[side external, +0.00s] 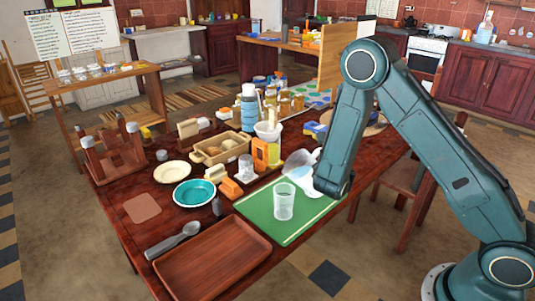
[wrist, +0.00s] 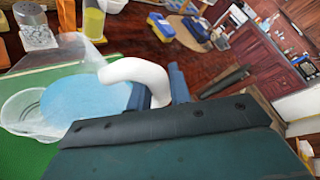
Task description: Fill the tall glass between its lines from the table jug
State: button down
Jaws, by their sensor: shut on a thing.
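The tall glass (side external: 284,203) stands upright on the green mat (side external: 262,219). It is clear; I cannot make out its lines or any water in it. In the wrist view the glass (wrist: 22,112) is at the left, partly behind the jug. My gripper (wrist: 158,92) is shut on the white handle of the clear table jug (wrist: 112,73). Pale blue water (wrist: 85,108) shows inside the jug. In the side view the jug (side external: 301,165) is raised just right of and behind the glass and looks tilted. My arm hides part of it there.
A brown tray (side external: 212,262) lies at the front, with a teal bowl (side external: 194,193) and a cream plate (side external: 172,172) behind it. An orange object (side external: 261,154), a metal-topped shaker (side external: 245,167) and several bottles stand behind the mat. The mat's front part is clear.

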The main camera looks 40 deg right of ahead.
aim_at(319, 151)
jog(key=shift+w+a+r+n+h, duration=0.1)
jog(key=shift+a+r+n+h, duration=0.05)
jog(key=shift+r+n+h, duration=0.2)
jog(key=shift+f, duration=0.1)
jog(key=shift+w+a+n, duration=0.1)
jog(key=shift+n, duration=0.15)
jog(key=shift+w+a+r+n+h, duration=0.35)
jog(key=shift+a+r+n, duration=0.1)
jog(key=shift+n, duration=0.25)
dwell(0.4)
jog(key=shift+w+a+n+h, duration=0.1)
jog(key=shift+a+n+h, duration=0.15)
jog(key=shift+n+h, duration=0.05)
dwell(1.6)
jog(key=shift+w+a+r, duration=0.1)
jog(key=shift+a+r, duration=0.05)
jog(key=shift+w+a+r+n, duration=0.2)
jog(key=shift+a+n, duration=0.1)
jog(key=shift+n, duration=0.3)
dwell(3.6)
